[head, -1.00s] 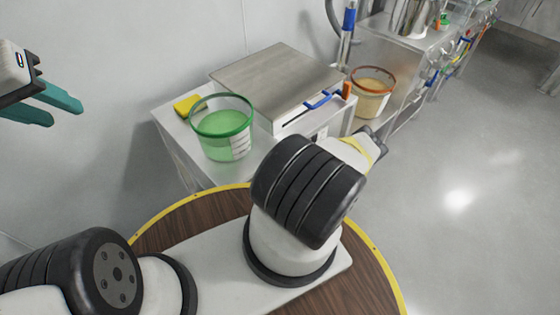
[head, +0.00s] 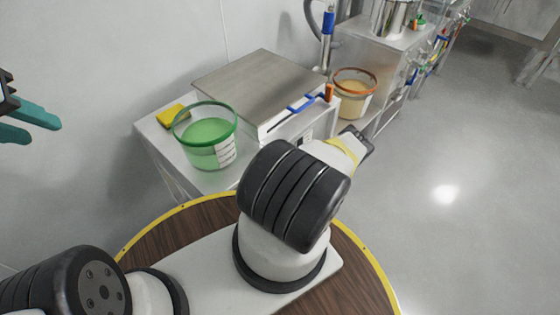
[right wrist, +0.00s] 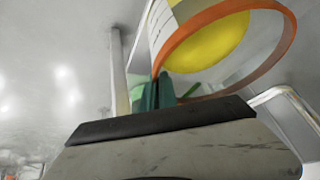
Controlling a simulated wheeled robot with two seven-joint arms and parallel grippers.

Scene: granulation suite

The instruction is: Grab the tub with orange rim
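The tub with orange rim (head: 352,104) stands on a low metal surface beyond the bench in the head view, with pale tan contents. In the right wrist view the tub (right wrist: 272,68) is tilted and close, with yellow showing inside its orange ring. My right gripper (right wrist: 157,94) has its teal fingers close together beside the rim's near left edge; whether they touch or pinch it is unclear. In the head view those fingers are hidden beyond my right wrist. My left gripper (head: 32,125) is at the left edge, fingers apart, empty and far from the tub.
A green tub (head: 212,155) and a yellow sponge (head: 172,115) sit on the metal bench's left part. A steel-topped box (head: 255,82) with a blue handle (head: 302,104) stands beside them. A rack of hanging tools (head: 425,60) is farther right. The floor at right is clear.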

